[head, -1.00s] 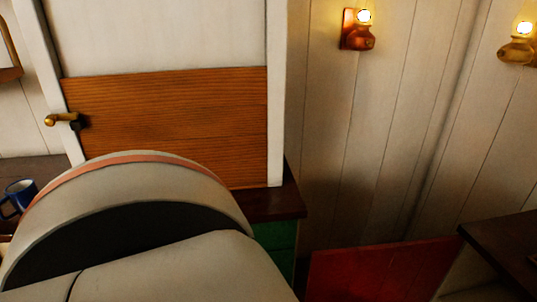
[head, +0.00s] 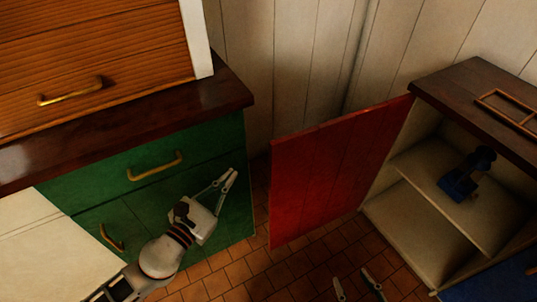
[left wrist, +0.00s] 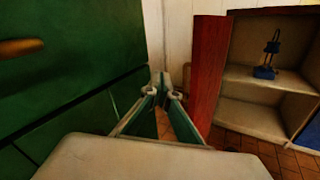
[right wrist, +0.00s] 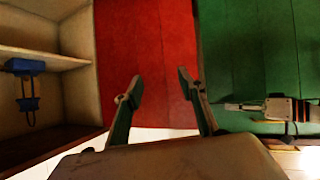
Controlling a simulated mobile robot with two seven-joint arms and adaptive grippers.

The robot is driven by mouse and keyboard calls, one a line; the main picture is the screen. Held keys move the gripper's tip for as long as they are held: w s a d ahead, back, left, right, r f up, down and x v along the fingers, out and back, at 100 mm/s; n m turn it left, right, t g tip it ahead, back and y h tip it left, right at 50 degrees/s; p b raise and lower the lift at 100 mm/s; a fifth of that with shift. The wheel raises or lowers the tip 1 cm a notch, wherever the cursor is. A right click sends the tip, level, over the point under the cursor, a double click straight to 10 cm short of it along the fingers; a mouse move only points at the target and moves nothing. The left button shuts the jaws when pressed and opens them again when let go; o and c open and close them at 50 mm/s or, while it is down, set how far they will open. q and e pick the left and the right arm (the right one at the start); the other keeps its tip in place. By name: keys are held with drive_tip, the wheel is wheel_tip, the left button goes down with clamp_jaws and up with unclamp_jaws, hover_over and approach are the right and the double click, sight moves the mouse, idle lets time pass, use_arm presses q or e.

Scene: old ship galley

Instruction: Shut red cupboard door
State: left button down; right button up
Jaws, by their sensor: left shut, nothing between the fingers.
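The red cupboard door (head: 335,170) stands open, swung out to the left from the cupboard (head: 400,212). In the left wrist view the door (left wrist: 208,70) shows as a narrow red panel, nearly edge-on. My left gripper (head: 230,177) is shut and empty, in front of the green drawers and left of the door, apart from it. My right gripper (head: 355,280) is open and empty at the bottom of the head view, its wrist out of view. In the right wrist view the door (right wrist: 150,50) lies beyond the right fingers (right wrist: 152,83).
A green drawer unit (head: 130,205) with brass handles stands left. A blue object (head: 465,175) sits on the cupboard's upper shelf, and a wooden frame (head: 505,108) lies on its top. Tiled floor (head: 285,275) shows below the door.

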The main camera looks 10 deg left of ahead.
use_arm(q)
drive_tip(key=w+d+f+m+h+b, duration=0.1)
drive_tip(key=w+d+m, duration=0.3)
drive_tip(key=m, duration=0.5)
drive_tip(key=w+d+m+g+h+b, duration=0.1)
drive_tip(key=w+d+m+h+b, duration=0.2)
drive_tip(key=m, duration=0.7)
drive_tip(key=w+d, duration=0.2)
drive_tip(key=w, duration=0.2)
drive_tip(key=shift+f, duration=0.4)
drive_tip(key=shift+d, duration=0.15)
